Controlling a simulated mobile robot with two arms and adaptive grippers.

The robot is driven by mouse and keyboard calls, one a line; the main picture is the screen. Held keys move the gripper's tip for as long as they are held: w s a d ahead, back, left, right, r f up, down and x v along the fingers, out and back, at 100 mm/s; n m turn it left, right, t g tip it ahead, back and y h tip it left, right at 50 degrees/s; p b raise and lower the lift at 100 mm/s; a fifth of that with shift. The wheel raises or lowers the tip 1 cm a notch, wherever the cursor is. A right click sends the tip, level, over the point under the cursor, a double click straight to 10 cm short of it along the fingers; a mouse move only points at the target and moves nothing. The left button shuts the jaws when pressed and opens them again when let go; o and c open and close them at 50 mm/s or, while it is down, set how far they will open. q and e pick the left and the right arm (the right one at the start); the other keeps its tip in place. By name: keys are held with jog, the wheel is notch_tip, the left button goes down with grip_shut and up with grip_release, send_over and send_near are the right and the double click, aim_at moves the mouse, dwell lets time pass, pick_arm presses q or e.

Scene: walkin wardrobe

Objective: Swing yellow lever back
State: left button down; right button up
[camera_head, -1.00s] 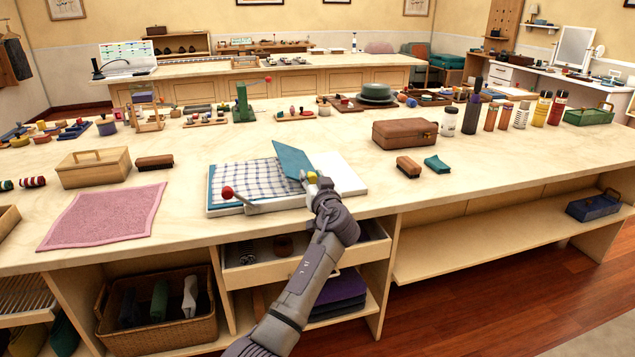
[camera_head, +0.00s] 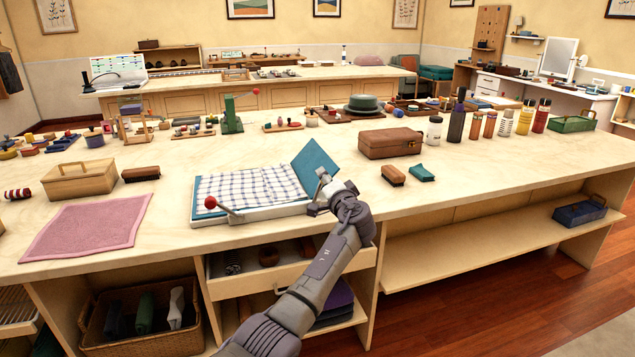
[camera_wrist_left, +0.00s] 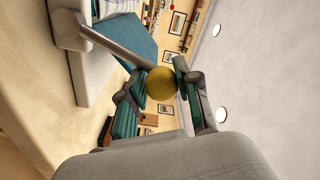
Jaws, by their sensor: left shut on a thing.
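A white folding board (camera_head: 262,214) lies near the table's front edge, with a blue checked cloth (camera_head: 240,186) spread on its teal panels. The right teal flap (camera_head: 312,166) stands raised and tilted at the board's right end; it also shows in the left wrist view (camera_wrist_left: 122,42). My left gripper (camera_head: 321,190) is at the board's front right corner, shut on the yellow knob (camera_wrist_left: 162,84) of the lever. The lever's grey rod (camera_wrist_left: 115,47) runs from a pivot to this knob. In the head view my gripper hides the knob. A red-knobbed lever (camera_head: 211,203) is at the board's left.
A pink towel (camera_head: 88,226) and a wooden box (camera_head: 79,181) lie to the left. A brown case (camera_head: 390,142), a brush (camera_head: 393,175) and a teal folded cloth (camera_head: 421,172) lie to the right. An open drawer (camera_head: 262,277) is below my forearm. The table's right front is clear.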

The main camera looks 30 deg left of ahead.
pick_arm(q)
jog(key=shift+w+d+f+m+b, duration=0.15)
jog(key=shift+w+d+f+m, duration=0.15)
jog(key=shift+m, duration=0.45)
jog(key=shift+w+d+f+m+b, duration=0.25)
jog(key=shift+w+f+m, duration=0.15)
jog(key=shift+m, duration=0.3)
jog(key=shift+w+d+f+m+b, duration=0.1)
jog(key=shift+w+d+f+m, duration=0.25)
jog(key=shift+m, duration=0.4)
pick_arm(e)
jog(key=shift+w+a+r, duration=0.1)
jog(key=shift+w+r, duration=0.55)
jog(key=shift+r, duration=0.25)
jog(key=shift+w+r, duration=0.6)
jog(key=shift+r, duration=0.25)
pick_arm(q)
jog(key=shift+w+a+r, duration=0.1)
jog(key=c, duration=0.8)
grip_release()
jog(key=shift+a, duration=0.1)
jog(key=shift+c, duration=0.2)
pick_arm(e)
jog(key=shift+r, duration=0.1)
pick_arm(q)
jog(key=shift+s+d, duration=0.25)
jog(key=shift+d, duration=0.15)
jog(key=v, duration=1.1)
jog(key=shift+s, duration=0.1)
